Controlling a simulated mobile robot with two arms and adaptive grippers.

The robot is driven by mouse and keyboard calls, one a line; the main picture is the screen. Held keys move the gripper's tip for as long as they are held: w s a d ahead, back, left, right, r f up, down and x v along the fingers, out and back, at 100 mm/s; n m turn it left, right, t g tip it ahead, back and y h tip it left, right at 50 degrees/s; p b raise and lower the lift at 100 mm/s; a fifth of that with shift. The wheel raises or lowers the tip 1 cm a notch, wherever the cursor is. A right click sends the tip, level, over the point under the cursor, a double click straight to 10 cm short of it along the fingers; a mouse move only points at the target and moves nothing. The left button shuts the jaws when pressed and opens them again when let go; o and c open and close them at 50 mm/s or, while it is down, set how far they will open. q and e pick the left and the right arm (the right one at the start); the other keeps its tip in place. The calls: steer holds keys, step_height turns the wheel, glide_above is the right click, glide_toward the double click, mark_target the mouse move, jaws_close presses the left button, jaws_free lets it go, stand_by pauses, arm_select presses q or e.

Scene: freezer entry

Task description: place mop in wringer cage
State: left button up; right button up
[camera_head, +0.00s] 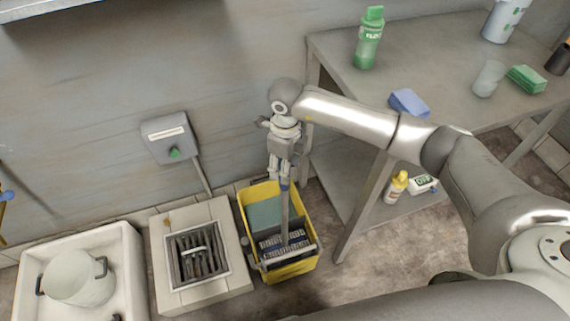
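My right gripper (281,170) points down above the yellow mop bucket (308,267) and appears shut around the upper part of the mop handle (285,209). The grey handle runs steeply down from the fingers into the bucket and has a blue band just below them. The blue-and-white striped mop head (285,243) is within the bucket outline, at its front part, by the dark wringer cage (279,257). I cannot tell how deep it sits in the cage. Greenish-grey water or a panel shows behind it. My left gripper is out of view.
A grey table (440,50) with bottles and sponges stands right of the bucket, its leg (361,207) close by. A floor drain (197,253) and white sink (120,245) holding a pot (79,279) are left. A wall box (169,137) is behind.

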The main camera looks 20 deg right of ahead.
steer(key=shift+r, duration=0.1)
steer(key=shift+r, duration=0.25)
step_height(320, 180, up, 12)
steer(key=shift+f+b, duration=0.15)
steer(key=shift+b, duration=0.55)
